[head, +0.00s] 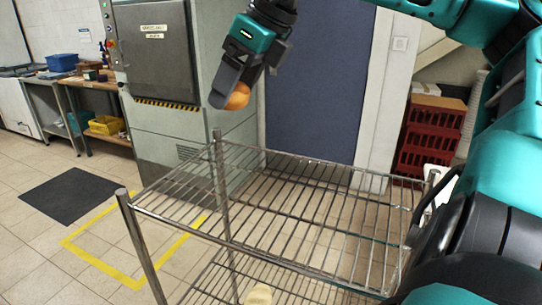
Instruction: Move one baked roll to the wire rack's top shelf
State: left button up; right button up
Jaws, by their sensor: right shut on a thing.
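My right gripper (232,98) comes in from the upper right and is shut on an orange-brown baked roll (238,97). It holds the roll in the air, above and beyond the far left part of the wire rack (275,207) in the picture. The fingers hide part of the roll. The rack's top shelf is bare. My left gripper is not in view.
The rack's corner posts (218,150) rise slightly above the top shelf. A grey machine (165,60) stands behind the rack. Red crates (430,135) are stacked at the back right. A dark mat (67,195) and yellow floor tape (105,268) lie on the left floor.

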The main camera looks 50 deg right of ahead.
notch_tip(320, 180, down, 15)
jog(key=shift+r+b, duration=0.2)
jog(key=shift+b, duration=0.75)
jog(key=shift+f, duration=2.35)
jog(key=shift+f+b, duration=0.15)
jog(key=shift+b, duration=0.25)
jog(key=o, duration=0.9)
jog(key=shift+o, duration=0.2)
